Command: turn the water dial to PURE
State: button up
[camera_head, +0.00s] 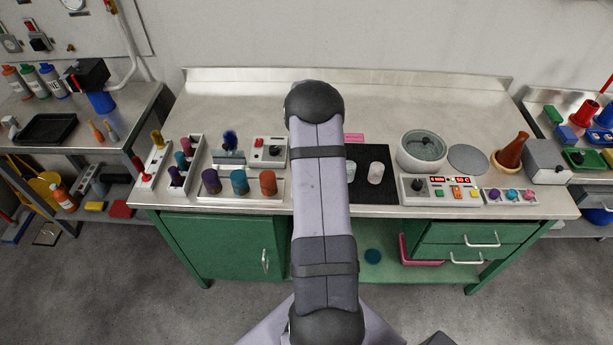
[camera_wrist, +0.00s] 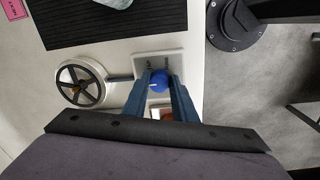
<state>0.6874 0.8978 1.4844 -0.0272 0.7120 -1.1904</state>
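A round blue knob (camera_wrist: 160,79), which I take to be the water dial, sits on a pale plate (camera_wrist: 144,61) in the wrist view. It has a small white mark on its lower left side. Dark lettering on the plate is too small to read. The two blue fingers of my gripper (camera_wrist: 160,84) stand on either side of the knob, their tips close to its sides. I cannot tell whether they touch it. In the head view my arm covers the middle of the bench; neither the knob nor my gripper shows.
A spoked handwheel (camera_wrist: 82,83) is left of the plate, and a black mat (camera_wrist: 100,28) lies beyond it. An orange-red part (camera_wrist: 160,114) shows between the fingers. In the head view, a grey bowl (camera_head: 422,150) and a control box (camera_head: 412,195) stand right of my arm.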

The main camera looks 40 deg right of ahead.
jog(key=c, duration=0.4)
jog(key=shift+m, duration=0.3)
jog(key=m+b, duration=0.2)
jog(key=m, duration=0.3)
jog(key=shift+a, duration=0.1)
jog(key=m+b, duration=0.2)
jog(key=m, duration=0.4)
jog(key=shift+w+a+m+g, duration=0.1)
jog(key=shift+m+g, duration=0.2)
jog(key=m+b, duration=0.1)
jog(key=m, duration=0.4)
jog(key=shift+w+m, duration=0.1)
jog(key=shift+m, duration=0.2)
jog(key=m, duration=0.6)
jog(key=shift+w+y+b, duration=0.1)
jog(key=shift+y+b, duration=0.2)
